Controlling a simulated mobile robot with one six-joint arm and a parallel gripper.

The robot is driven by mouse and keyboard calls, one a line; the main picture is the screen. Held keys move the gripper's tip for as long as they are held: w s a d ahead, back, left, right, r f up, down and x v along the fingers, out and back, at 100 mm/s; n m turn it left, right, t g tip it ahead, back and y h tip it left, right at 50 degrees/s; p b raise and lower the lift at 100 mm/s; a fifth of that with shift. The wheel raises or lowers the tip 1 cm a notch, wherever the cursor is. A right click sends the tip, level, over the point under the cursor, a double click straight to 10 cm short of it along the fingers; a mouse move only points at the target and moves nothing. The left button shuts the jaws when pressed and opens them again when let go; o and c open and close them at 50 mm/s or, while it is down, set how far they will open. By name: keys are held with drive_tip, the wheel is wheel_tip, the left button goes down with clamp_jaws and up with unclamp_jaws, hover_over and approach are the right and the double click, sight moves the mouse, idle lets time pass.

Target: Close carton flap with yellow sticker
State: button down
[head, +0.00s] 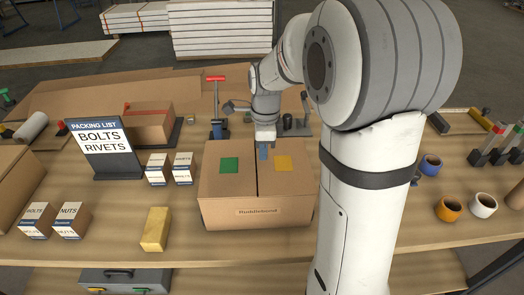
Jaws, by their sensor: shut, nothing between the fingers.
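The carton (257,212) stands on the workbench, its printed front wall facing me. Its left flap with a green sticker (230,165) lies roughly level over the top. The right flap with a yellow sticker (283,163) also lies about level, beside a thin dark seam between the two. Whether either flap is slightly raised is hard to tell. My gripper (263,153) points down at the back of the carton, near the seam, between the two stickers. It is shut and empty. Contact with a flap cannot be made out.
A packing list sign (99,145) and small boxes (170,167) stand left of the carton. A yellow block (155,229) lies front left. Tape rolls (449,208) sit at right. My arm hides the bench just right of the carton.

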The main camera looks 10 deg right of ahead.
wheel_tip(320, 180, up, 12)
idle(0.3)
drive_tip(key=s+f+n+t, duration=0.1)
drive_tip(key=s+f+n, duration=0.2)
drive_tip(key=s+n, duration=0.6)
drive_tip(key=s+f+n+t, duration=0.2)
drive_tip(key=s+f+n, duration=0.1)
drive_tip(key=s+n, duration=0.7)
drive_tip(key=shift+s+d+n, duration=0.15)
drive_tip(key=shift+n, duration=0.45)
